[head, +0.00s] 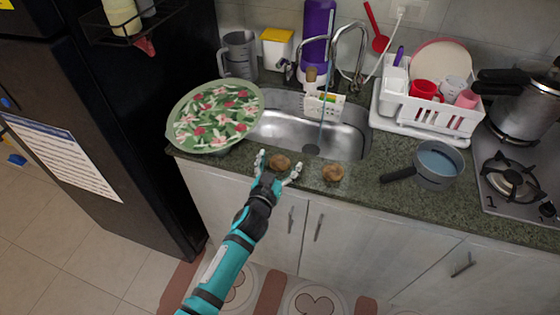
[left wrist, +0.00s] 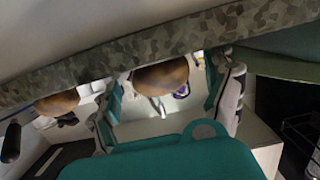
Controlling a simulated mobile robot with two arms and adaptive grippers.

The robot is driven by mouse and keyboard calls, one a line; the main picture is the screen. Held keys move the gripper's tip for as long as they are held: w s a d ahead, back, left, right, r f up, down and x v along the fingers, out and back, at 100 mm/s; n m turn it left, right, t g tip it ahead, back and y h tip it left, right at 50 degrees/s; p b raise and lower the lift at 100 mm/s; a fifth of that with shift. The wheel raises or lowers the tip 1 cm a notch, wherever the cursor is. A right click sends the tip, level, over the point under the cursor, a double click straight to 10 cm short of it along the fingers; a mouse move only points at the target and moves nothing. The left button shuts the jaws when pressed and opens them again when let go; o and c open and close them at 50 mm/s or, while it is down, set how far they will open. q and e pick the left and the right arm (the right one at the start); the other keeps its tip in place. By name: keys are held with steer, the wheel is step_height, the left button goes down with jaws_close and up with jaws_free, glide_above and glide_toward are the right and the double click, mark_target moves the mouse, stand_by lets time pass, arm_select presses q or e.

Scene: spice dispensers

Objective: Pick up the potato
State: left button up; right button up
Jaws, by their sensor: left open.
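Two brown potatoes lie near the front edge of the counter, in front of the sink. My left gripper (head: 278,166) is open, with its fingers spread to either side of the left potato (head: 279,161). This potato shows in the left wrist view (left wrist: 161,76) between the teal fingers, partly cut off by the counter edge. I cannot tell whether a finger touches it. The right potato (head: 333,173) lies apart, to the right of the gripper; it also shows at the left of the left wrist view (left wrist: 57,103). My right gripper is not in view.
The sink (head: 355,137) with its faucet is behind the potatoes. A floral plate (head: 215,117) stands to the left, a grey saucepan (head: 437,165) to the right. A white dish rack (head: 430,110) and a stove (head: 515,180) are further right. The dark fridge (head: 110,110) borders the left.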

arm_select(q)
steer(key=c, duration=1.3)
steer(key=shift+w+r, duration=0.1)
